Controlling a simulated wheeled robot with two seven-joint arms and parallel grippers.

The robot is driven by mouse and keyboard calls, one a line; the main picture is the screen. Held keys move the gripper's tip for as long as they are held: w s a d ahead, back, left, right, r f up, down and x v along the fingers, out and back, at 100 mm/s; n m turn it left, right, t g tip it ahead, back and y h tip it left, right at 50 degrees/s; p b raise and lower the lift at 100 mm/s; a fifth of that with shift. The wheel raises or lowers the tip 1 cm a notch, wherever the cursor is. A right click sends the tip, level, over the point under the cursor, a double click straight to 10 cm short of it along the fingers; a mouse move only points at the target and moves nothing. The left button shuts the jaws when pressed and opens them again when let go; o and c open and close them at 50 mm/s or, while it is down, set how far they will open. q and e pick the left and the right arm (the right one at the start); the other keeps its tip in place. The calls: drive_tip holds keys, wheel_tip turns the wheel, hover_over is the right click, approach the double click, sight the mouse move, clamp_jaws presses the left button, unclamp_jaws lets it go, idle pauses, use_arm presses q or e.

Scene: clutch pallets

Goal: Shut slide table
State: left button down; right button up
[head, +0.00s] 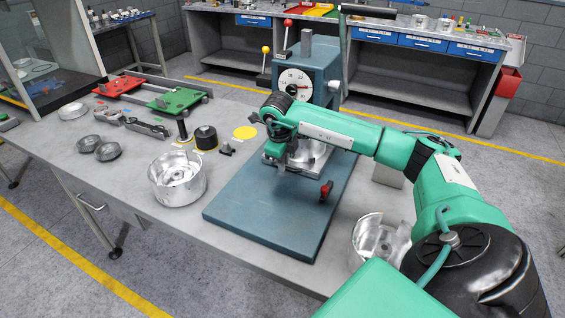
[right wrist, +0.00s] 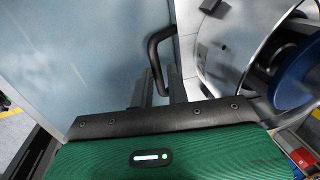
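The blue press machine (head: 305,72) with a round dial stands at the back of a wide blue-grey flat plate (head: 262,215) on the bench. I cannot tell for sure which part is the slide table. A silver round housing (head: 318,158) sits under the machine head. My right gripper (head: 283,160) is low in front of the machine, beside that housing. In the right wrist view, a black bent handle (right wrist: 153,50) stands against a pale blue surface (right wrist: 95,60). Its lower end reaches between my right fingers (right wrist: 160,90), which look apart. My left gripper is not in view.
Silver housings stand left (head: 177,178) and right (head: 380,240) of the plate.

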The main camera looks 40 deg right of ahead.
drive_tip(key=o, duration=0.3)
drive_tip(key=shift+d+r, duration=0.1)
drive_tip(key=shift+d, duration=0.1)
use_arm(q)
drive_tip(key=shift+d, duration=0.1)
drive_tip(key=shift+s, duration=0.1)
